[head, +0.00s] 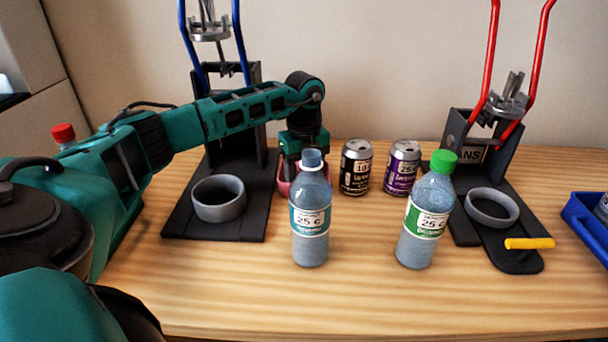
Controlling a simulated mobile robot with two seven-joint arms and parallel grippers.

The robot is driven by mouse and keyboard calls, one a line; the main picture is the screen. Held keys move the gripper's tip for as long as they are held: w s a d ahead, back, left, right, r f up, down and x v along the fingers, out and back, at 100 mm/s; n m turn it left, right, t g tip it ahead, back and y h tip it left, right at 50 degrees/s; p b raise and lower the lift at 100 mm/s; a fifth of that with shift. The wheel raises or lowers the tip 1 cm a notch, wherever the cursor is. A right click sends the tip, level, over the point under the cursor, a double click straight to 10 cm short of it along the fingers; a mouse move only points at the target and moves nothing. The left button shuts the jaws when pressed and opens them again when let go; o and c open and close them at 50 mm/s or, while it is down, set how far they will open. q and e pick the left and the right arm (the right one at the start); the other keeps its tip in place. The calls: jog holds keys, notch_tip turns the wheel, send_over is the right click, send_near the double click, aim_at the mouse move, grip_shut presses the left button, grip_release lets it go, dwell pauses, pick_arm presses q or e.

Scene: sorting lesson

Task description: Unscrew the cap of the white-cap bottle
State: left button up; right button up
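My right gripper is not in view.
A green-capped bottle (426,215) stands to the right. Black (356,170) and purple (402,170) cans stand behind. Blue-handled (241,125) and red-handled (510,140) presses flank them. A red cap (63,133) shows left, a blue bin (583,222) right. The front table is clear.

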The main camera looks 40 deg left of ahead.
pick_arm(q)
notch_tip(320, 180, up, 12)
jog(key=p, duration=0.2)
jog(key=shift+r, duration=0.1)
